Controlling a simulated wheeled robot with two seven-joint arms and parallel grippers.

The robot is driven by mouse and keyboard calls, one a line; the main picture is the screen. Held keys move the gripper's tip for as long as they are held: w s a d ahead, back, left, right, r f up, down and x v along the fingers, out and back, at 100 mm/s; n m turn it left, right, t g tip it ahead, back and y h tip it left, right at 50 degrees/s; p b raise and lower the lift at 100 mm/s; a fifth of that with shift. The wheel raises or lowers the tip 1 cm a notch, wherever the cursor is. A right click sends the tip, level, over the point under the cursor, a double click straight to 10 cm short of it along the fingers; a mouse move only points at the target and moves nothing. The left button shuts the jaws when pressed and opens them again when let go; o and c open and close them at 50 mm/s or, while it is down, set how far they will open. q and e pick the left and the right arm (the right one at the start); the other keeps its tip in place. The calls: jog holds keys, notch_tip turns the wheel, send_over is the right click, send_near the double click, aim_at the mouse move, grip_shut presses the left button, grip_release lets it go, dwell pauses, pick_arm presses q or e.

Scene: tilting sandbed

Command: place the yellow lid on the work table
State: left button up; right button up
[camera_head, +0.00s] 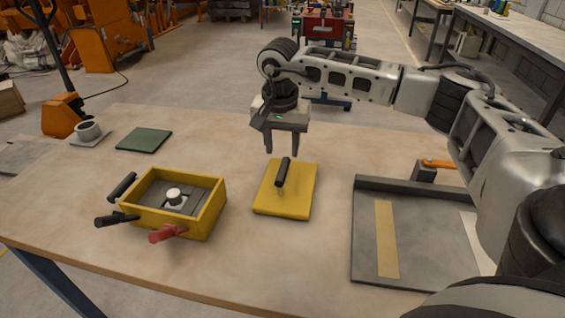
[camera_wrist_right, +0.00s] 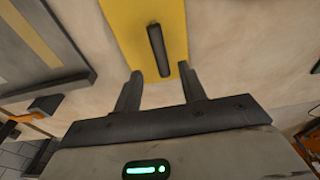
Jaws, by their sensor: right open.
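The yellow lid (camera_head: 286,200) lies flat on the work table (camera_head: 130,270), right of the yellow box. A dark bar handle (camera_head: 282,172) stands up from its middle. My right gripper (camera_head: 282,150) is above and just behind the lid, fingers pointing down, open and empty. In the right wrist view the lid (camera_wrist_right: 125,28) and its handle (camera_wrist_right: 158,50) show beyond the two parted fingertips (camera_wrist_right: 160,82), with the handle between them and apart from both. My left gripper is not in view.
The open yellow box (camera_head: 212,207) with black and red handles holds a white knob (camera_head: 174,196). A grey tray (camera_head: 358,235) with a raised rim stands at right.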

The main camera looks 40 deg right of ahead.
notch_tip(320, 180, up, 4)
jog(key=shift+s+a+f, duration=0.1)
jog(key=shift+s+a, duration=0.05)
dwell(0.6)
